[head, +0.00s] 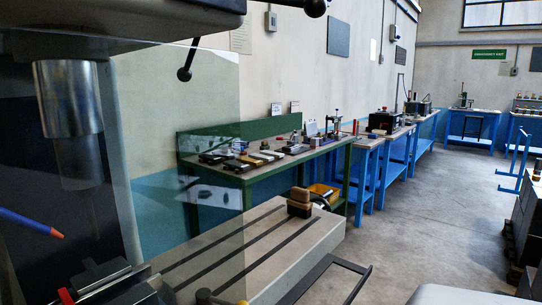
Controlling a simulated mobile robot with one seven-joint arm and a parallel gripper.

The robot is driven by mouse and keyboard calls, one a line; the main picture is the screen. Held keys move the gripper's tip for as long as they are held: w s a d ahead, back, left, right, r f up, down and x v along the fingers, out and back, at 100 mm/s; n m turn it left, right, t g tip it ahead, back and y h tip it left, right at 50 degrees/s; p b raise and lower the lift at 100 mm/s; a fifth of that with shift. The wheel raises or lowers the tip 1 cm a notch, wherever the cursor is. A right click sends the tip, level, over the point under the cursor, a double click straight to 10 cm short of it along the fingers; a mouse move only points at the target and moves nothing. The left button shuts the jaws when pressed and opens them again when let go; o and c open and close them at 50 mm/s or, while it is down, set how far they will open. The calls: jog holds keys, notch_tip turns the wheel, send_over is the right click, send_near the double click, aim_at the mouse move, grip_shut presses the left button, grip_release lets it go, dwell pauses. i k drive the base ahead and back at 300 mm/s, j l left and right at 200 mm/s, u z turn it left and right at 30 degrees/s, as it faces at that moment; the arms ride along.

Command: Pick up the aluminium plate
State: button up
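A row of several small flat plates or blocks (237,164) lies on the green workbench (262,172) in the middle of the head view. Most look dark, and some are paler or yellowish. A pale, light-coloured piece (271,153) lies near the row's right end. The pieces are too small for me to tell which one is the aluminium plate. The left part of the row shows through a clear guard panel. My gripper is not in view.
A drill machine (70,110) with its clear guard (185,110) fills the left foreground. Blue benches (368,165) line the wall. The grey floor (430,220) at right is open.

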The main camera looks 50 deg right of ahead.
aim_at(264, 151)
jog(key=k, duration=0.25)
jog(key=k+u, duration=0.1)
jog(key=u, duration=0.3)
jog(key=k+u, duration=0.15)
jog(key=u, duration=0.25)
jog(key=l+u, duration=0.6)
jog(key=u, duration=0.15)
jog(key=k+l+u, duration=0.25)
jog(key=l, duration=0.15)
jog(key=k+l+u, duration=0.25)
jog(key=l, duration=0.15)
jog(key=k+l+u, duration=0.55)
jog(key=k+u, duration=0.8)
jog(key=k+l+u, duration=0.1)
jog(key=k, duration=0.3)
jog(key=k+l, duration=0.1)
jog(key=k, duration=0.25)
jog(key=k+l+z, duration=0.45)
jog(key=k+z, duration=0.2)
